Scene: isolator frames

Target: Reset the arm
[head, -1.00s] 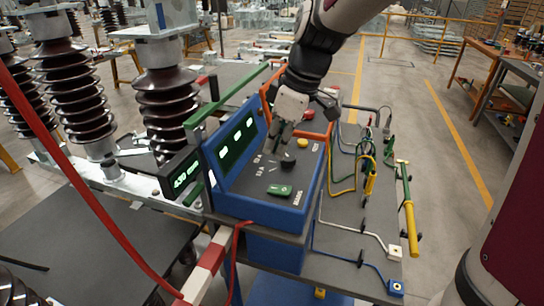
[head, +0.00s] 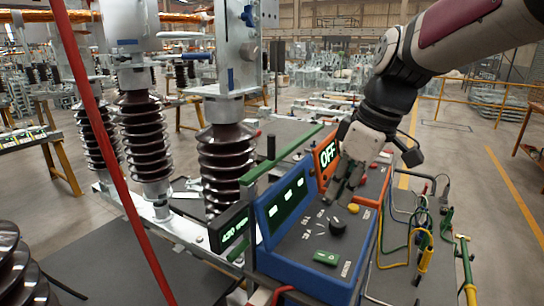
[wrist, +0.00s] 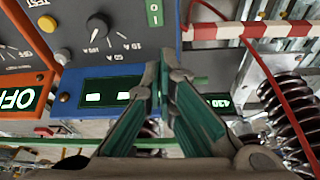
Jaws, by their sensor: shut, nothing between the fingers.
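My gripper (head: 342,192) is shut and empty, its fingers together above the sloping panel of the blue test console (head: 285,262). In the wrist view its green-padded fingers (wrist: 164,75) point at the console, in front of its dark display strip. The black rotary knob (head: 338,226) is just below the fingertips in the head view and apart from them in the wrist view (wrist: 97,27). My arm reaches in from the upper right, bent at the wrist.
An orange unit with an OFF display (head: 327,155) adjoins the console. A yellow button (head: 353,208) and green switch (head: 326,257) are on the panel. Coloured cables (head: 420,240) hang at right. Ribbed insulators (head: 226,160) and a red cable (head: 100,130) stand left.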

